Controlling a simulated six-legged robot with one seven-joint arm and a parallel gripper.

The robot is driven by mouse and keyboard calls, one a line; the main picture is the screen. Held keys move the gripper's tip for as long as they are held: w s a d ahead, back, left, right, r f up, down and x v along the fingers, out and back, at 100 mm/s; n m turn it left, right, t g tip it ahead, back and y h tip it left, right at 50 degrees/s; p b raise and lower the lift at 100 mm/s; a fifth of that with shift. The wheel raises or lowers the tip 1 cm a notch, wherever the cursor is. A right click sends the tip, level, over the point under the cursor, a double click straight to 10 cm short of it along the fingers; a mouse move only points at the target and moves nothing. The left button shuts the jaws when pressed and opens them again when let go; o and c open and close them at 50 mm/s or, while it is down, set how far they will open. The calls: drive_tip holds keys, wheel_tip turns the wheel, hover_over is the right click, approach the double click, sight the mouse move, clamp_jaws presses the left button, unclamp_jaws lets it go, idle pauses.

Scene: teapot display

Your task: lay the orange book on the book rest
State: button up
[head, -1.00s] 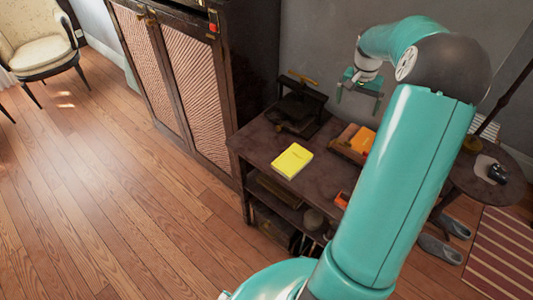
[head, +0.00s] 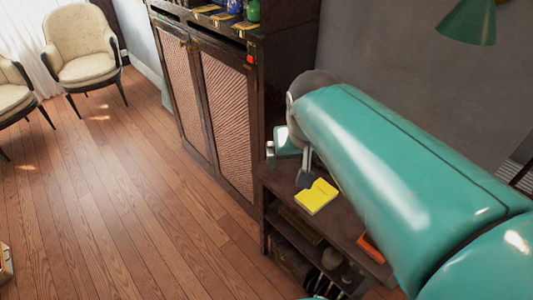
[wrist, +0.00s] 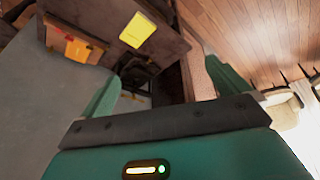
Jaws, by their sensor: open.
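An orange book (wrist: 77,51) lies in or against a dark wooden piece on the table, at the upper left of the wrist view. I cannot tell whether that piece is the book rest. In the head view my arm hides that spot. My gripper (head: 304,170) is open and empty, just behind the yellow book (head: 317,196) in the head view. In the wrist view its two fingers (wrist: 160,66) are spread wide, with the yellow book (wrist: 138,30) beyond them and the orange book off to the left.
The dark table (head: 335,232) has a lower shelf with several items. A red-orange object (head: 371,248) sits at its near edge. A tall cabinet (head: 222,110) stands at its left, close to my gripper. A green lamp shade (head: 468,22) hangs upper right. The wooden floor (head: 120,200) at left is open.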

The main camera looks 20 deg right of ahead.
drive_tip(key=s+a+f+n+t+y, duration=0.1)
drive_tip(key=s+a+n, duration=0.1)
drive_tip(key=s+a, duration=0.3)
drive_tip(key=shift+s+a+f+t+y, duration=0.2)
drive_tip(key=shift+s+a+t+y, duration=0.15)
drive_tip(key=shift+s, duration=0.6)
drive_tip(key=shift+s+a, duration=0.1)
drive_tip(key=shift+a, duration=0.05)
